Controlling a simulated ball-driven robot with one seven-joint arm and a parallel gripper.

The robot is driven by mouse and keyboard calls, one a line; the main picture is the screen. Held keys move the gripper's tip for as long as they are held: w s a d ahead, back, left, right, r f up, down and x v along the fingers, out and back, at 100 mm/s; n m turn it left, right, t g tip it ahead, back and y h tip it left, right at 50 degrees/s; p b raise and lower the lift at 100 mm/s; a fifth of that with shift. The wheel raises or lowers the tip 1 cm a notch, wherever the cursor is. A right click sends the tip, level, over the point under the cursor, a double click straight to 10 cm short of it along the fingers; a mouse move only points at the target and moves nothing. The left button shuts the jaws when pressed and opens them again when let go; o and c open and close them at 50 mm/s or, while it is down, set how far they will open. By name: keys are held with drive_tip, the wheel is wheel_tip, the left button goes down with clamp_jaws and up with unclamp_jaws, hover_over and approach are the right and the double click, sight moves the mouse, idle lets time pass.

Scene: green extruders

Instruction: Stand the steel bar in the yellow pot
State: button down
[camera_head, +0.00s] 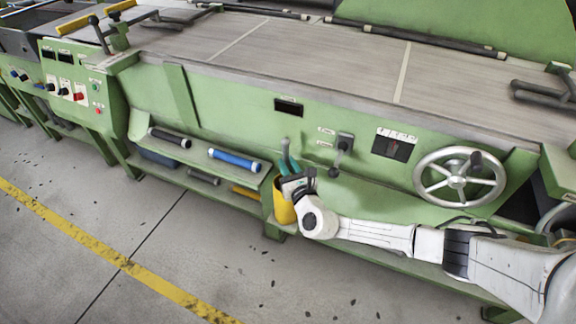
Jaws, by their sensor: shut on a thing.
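The yellow pot (283,212) stands at the right end of the low shelf on the green machine, partly hidden behind my wrist. My gripper (291,182) is at the pot's mouth, seen from behind. It is shut on what seems to be the steel bar, which the jaws and wrist hide almost wholly. Teal curved handles (286,158) stick up at the pot's mouth, just behind the gripper. I cannot tell whether the bar's lower end is inside the pot or touches it.
On the shelf left of the pot lie a dark roller (170,138), a blue roller (234,160), a grey roller (203,177) and a yellow piece (246,192). A lever (341,152) and handwheel (459,177) stick out to the right. The floor in front is clear.

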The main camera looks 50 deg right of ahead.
drive_tip(key=c, duration=0.9)
unclamp_jaws()
drive_tip(key=p+v, duration=0.2)
drive_tip(key=v, duration=0.8)
drive_tip(key=shift+s+a+r, duration=0.1)
drive_tip(key=shift+s+a, duration=0.1)
drive_tip(key=shift+s, duration=0.15)
